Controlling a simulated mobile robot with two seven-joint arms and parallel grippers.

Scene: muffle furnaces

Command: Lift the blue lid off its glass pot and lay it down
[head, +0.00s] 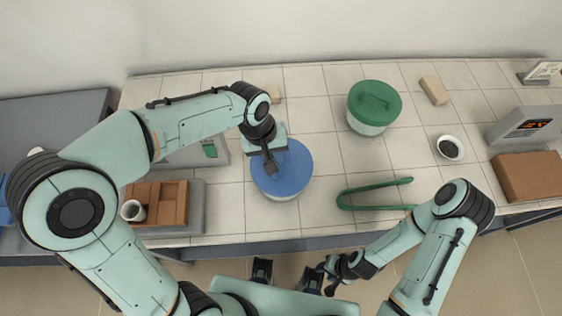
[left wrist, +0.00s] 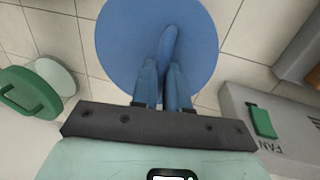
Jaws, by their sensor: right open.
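The blue lid (head: 281,168) is a round disc with a bar handle, sitting over a pale glass pot (head: 283,197) at the middle of the bench. The pot is mostly hidden under the lid, and I cannot tell whether there is a gap between them. My left gripper (head: 271,168) reaches down onto the lid from above. In the left wrist view, its two fingers (left wrist: 164,85) stand close on both sides of the handle of the lid (left wrist: 190,35), shut on it. My right gripper (head: 326,270) is open and empty, off the front edge of the bench.
A green-lidded pot (head: 370,118) stands behind to the right. A green tongs-like tool (head: 375,193) lies right of the blue lid. A grey furnace (head: 190,158) and a tray with brown blocks (head: 168,200) are at left. A dark-filled bowl (head: 450,148) is at right. Tiles between the pots are clear.

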